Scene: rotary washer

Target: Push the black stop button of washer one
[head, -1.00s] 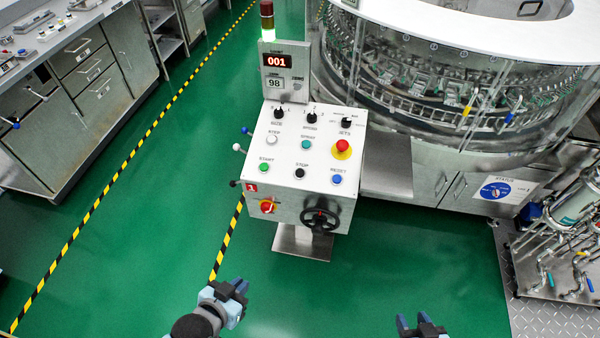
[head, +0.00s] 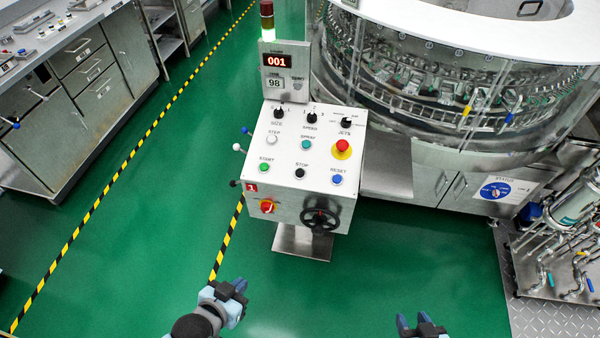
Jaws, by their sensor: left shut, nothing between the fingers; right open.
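The black stop button (head: 300,173) sits on the front row of the white sloped control panel (head: 284,151), under the label STOP. It lies between the green start button (head: 264,167) and the blue reset button (head: 337,180). My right gripper (head: 412,322) is open and empty at the bottom edge, right of the panel. Nothing covers the stop button.
The round washer (head: 440,90) stands behind right. Pipework (head: 565,240) is at far right. Green floor before the console is clear.

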